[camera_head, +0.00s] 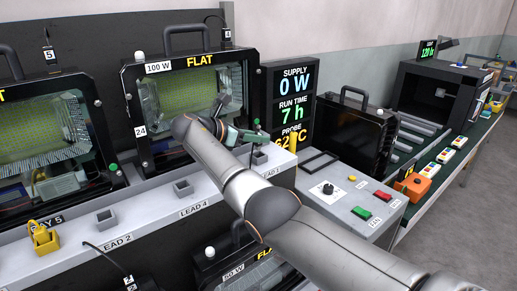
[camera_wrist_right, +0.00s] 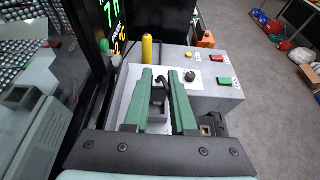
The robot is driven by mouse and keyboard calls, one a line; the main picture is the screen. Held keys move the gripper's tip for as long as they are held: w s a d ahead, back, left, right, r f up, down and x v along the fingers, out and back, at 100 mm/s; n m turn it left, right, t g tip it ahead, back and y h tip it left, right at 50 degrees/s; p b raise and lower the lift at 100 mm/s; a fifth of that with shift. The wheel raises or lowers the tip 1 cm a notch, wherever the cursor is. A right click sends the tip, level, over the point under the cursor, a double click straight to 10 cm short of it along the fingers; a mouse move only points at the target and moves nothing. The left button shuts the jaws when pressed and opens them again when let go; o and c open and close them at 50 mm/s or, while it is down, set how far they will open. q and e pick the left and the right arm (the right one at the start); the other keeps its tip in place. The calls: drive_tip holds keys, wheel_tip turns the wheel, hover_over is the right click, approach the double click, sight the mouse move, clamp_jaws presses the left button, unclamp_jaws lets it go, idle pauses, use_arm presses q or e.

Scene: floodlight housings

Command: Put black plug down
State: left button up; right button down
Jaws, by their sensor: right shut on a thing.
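My right gripper (camera_head: 254,137) reaches in from the lower right, above the grey shelf by the LEAD 1 label. In the right wrist view its two green fingers (camera_wrist_right: 162,85) are shut on a small black plug (camera_wrist_right: 158,92). The plug is mostly hidden between the fingers. A grey socket (camera_head: 259,157) stands on the shelf just below the gripper. I cannot tell whether the plug touches it. My left gripper is in neither view.
More grey sockets stand at LEAD 4 (camera_head: 183,187) and LEAD 2 (camera_head: 106,217), with a yellow plug (camera_head: 43,236) at the left. A floodlight housing (camera_head: 158,112) and the display panel (camera_head: 293,92) rise behind. A control box (camera_head: 345,195) with buttons lies to the right.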

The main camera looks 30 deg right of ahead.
sight(257, 145)
drive_tip(key=shift+d+f, duration=0.15)
drive_tip(key=shift+f, duration=0.05)
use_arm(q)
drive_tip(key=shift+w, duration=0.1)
use_arm(e)
drive_tip(key=shift+w+f, duration=0.1)
drive_tip(key=shift+f, duration=1.5)
drive_tip(key=shift+f, duration=0.15)
drive_tip(key=c, duration=0.7)
unclamp_jaws()
drive_tip(key=shift+c, duration=0.2)
drive_tip(key=shift+a+r, duration=0.25)
drive_tip(key=shift+r, duration=0.05)
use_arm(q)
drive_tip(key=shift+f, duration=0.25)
use_arm(e)
drive_tip(key=v, duration=0.9)
drive_tip(key=shift+a+r, duration=0.1)
drive_tip(key=shift+a, duration=0.25)
use_arm(q)
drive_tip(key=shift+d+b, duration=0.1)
drive_tip(key=shift+b, duration=0.2)
use_arm(e)
drive_tip(key=shift+v, duration=0.8)
